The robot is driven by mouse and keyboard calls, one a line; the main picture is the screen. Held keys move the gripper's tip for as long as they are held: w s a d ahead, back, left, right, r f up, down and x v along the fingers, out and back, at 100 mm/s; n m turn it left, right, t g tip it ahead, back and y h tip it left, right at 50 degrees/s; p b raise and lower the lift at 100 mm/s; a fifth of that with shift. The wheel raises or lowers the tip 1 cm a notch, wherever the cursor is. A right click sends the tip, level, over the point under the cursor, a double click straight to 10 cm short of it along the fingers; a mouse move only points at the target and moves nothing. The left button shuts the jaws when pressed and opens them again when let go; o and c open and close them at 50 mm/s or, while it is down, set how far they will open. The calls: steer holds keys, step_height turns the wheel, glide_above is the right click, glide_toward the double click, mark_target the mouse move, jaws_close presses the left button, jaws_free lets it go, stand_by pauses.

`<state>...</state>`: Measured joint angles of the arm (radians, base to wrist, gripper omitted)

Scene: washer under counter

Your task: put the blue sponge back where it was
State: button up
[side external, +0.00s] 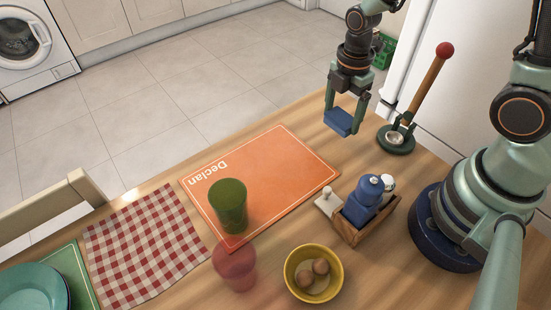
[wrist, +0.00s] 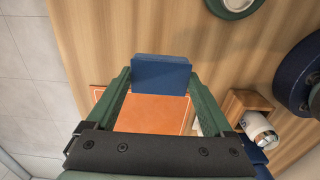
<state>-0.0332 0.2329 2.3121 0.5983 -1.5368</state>
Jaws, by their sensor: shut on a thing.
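The blue sponge (side external: 338,121) is a small blue block held between the fingertips of my gripper (side external: 345,122), which is shut on it. In the side external view it hangs above the back edge of the wooden table, behind the orange placemat (side external: 290,150) marked "Declan". In the wrist view the sponge (wrist: 161,75) spans between the two green fingers of my gripper (wrist: 160,80), and part of the orange placemat (wrist: 155,112) shows beyond it. Whether the sponge touches the table cannot be told for certain; it appears raised.
A green holder with a red-knobbed wooden handle (side external: 428,80) stands right of my gripper. A wooden caddy (side external: 372,228) holds a blue bottle (side external: 368,190) and shakers. A green cup (side external: 229,205), a pinkish cup (side external: 235,266) and a yellow bowl (side external: 296,288) stand nearer. A checkered cloth (side external: 145,240) lies left.

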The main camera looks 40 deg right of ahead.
mark_target(339, 129)
steer(key=shift+f, duration=2.3)
steer(key=shift+f, duration=0.1)
steer(key=o, duration=1.1)
steer(key=shift+c, duration=0.2)
